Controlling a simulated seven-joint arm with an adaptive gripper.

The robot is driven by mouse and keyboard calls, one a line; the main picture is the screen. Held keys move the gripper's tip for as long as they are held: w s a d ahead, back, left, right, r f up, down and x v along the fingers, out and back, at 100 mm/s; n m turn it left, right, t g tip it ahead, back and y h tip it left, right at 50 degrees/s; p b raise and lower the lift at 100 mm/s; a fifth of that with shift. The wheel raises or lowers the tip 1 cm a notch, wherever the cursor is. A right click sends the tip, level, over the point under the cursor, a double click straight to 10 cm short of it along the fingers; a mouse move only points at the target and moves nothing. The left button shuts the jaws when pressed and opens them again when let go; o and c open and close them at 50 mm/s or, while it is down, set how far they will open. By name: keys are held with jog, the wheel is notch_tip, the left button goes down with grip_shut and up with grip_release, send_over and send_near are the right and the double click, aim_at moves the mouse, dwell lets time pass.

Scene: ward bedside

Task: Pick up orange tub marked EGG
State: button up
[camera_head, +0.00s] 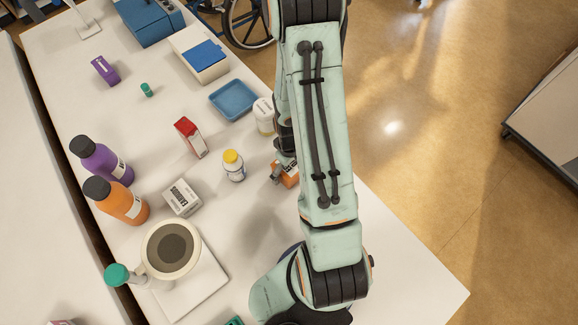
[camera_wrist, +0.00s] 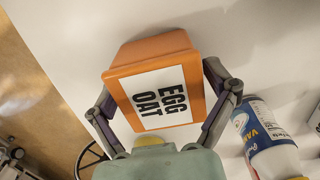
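The orange tub (camera_wrist: 150,52) fills the upper middle of the wrist view, with a white label reading EGG and OAT. It shows in part in the head view (camera_head: 289,175), mostly hidden by my arm. My gripper (camera_wrist: 160,100) has one finger on each side of the tub, and both fingers appear to press against its walls. In the head view my gripper (camera_head: 283,170) is low over the right part of the white table. I cannot tell whether the tub still touches the table.
A bottle with a yellow cap (camera_head: 233,166) stands just left of the tub; it also shows in the wrist view (camera_wrist: 268,135). A white lidded jar (camera_head: 264,116) stands behind. A red carton (camera_head: 190,137), white box (camera_head: 182,198) and blue tray (camera_head: 232,100) are nearby. The table's right edge is close.

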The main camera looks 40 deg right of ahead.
jog(key=c, duration=0.7)
jog(key=shift+c, duration=0.2)
jog(key=shift+r, duration=0.15)
